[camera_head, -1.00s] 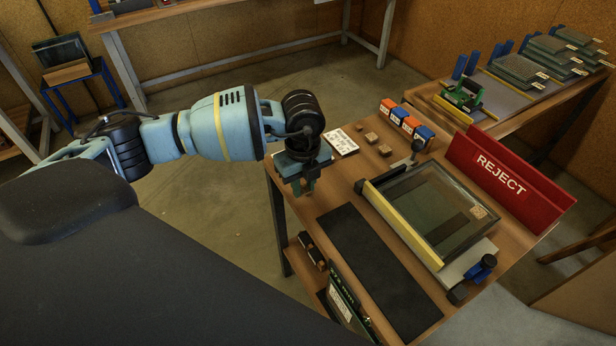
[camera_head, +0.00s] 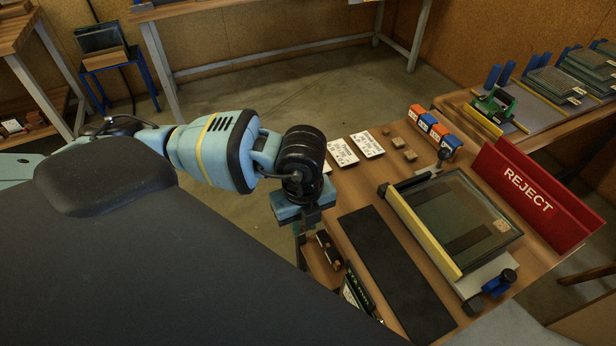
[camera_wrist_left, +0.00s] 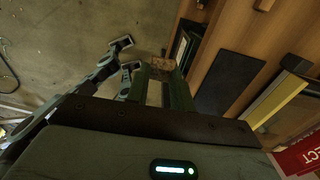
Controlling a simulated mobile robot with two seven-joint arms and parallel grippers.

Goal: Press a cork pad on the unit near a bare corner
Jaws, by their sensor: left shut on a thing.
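The glass unit (camera_head: 440,205) lies in a dark frame beside a yellow bar (camera_head: 423,232) on the wooden table. One cork pad (camera_head: 501,226) sits on its right corner; I make out no pad on the others. Two loose cork pads (camera_head: 404,148) lie on the table behind the frame. My left gripper (camera_head: 300,240) hangs at the table's near left edge, well left of the unit. In the left wrist view its fingers (camera_wrist_left: 165,88) are shut on a small brown cork pad (camera_wrist_left: 165,67). The head view hides this held pad. My right gripper is not in view.
A black mat (camera_head: 395,275) lies between my left gripper and the frame. A red REJECT bin (camera_head: 530,195) stands right of the frame. White cards (camera_head: 355,148) and orange and blue boxes (camera_head: 435,130) lie at the back. A lower shelf holds dark items (camera_head: 328,248).

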